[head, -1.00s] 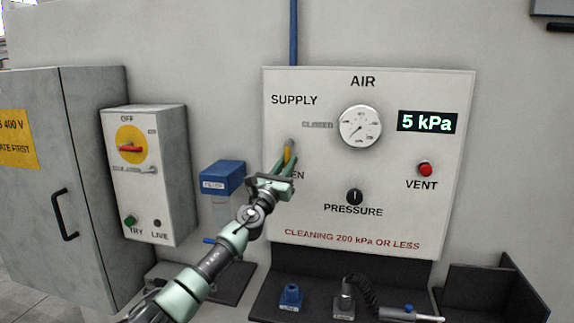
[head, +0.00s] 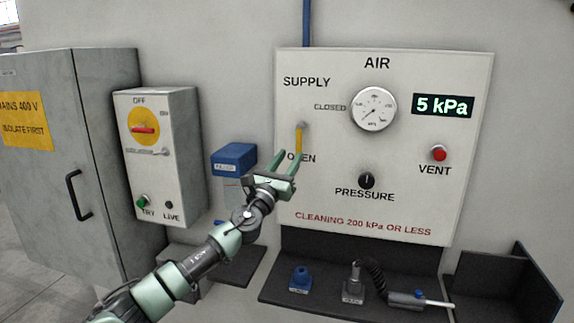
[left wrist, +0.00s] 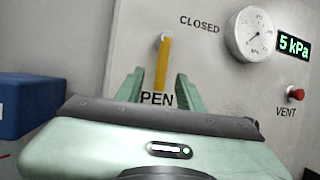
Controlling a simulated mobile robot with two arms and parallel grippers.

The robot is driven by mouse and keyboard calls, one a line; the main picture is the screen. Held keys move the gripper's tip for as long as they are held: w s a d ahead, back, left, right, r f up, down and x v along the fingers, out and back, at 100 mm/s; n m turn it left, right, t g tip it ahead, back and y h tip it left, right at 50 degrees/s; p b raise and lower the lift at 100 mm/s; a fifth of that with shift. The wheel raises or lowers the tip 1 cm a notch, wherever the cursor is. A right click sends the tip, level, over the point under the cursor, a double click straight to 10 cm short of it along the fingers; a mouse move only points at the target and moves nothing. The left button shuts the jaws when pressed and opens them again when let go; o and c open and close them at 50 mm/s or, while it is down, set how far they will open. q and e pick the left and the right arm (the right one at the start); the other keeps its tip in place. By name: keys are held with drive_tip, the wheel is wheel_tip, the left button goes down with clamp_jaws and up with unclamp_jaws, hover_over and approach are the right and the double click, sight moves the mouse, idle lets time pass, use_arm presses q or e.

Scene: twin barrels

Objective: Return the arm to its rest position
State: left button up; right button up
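My left gripper (head: 284,165) is in front of the AIR panel (head: 440,210), just below the yellow supply lever (head: 299,139). Its two green fingers are spread apart with nothing between them. The lever hangs straight down, its lower end at the word OPEN. In the left wrist view the lever (left wrist: 163,68) appears between and beyond the open fingertips (left wrist: 156,88), seemingly clear of them. My left arm reaches in from the lower left of the head view. My right gripper is not in view.
The panel carries a gauge (head: 373,109), a display reading 5 kPa (head: 442,105), a red vent button (head: 438,153) and a black pressure knob (head: 366,180). A blue-topped filter (head: 234,158) stands close left of the gripper. A switch box (head: 180,150) and grey cabinet (head: 105,110) are further left.

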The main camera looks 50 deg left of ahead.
use_arm(q)
drive_tip(key=shift+s+d+f, duration=0.2)
drive_tip(key=shift+s, duration=0.25)
idle(0.3)
